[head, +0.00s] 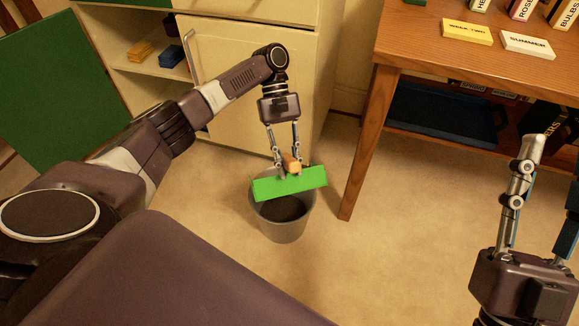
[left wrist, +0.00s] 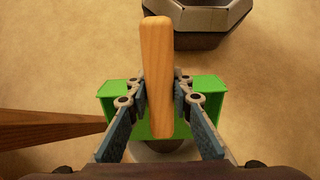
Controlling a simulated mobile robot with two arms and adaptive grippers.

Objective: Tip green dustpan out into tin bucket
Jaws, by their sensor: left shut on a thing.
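The green dustpan (head: 290,184) is held over the mouth of the tin bucket (head: 285,232), hiding the far part of its rim. My left gripper (head: 287,160) is shut on the dustpan's wooden handle, which also shows in the left wrist view (left wrist: 157,75), with the green pan (left wrist: 206,88) beyond the fingers. The bucket stands on the floor and its inside looks dark. I cannot see whether anything lies in the pan, nor tell its exact tilt. My right gripper (head: 552,165) is at the far right, its fingers apart and empty.
A wooden table (head: 470,62) with cards and boxes stands at the right, its leg close to the bucket. A cream cabinet (head: 235,50) with open shelves is behind. A green panel (head: 55,95) is at the left. Carpet in front of the bucket is clear.

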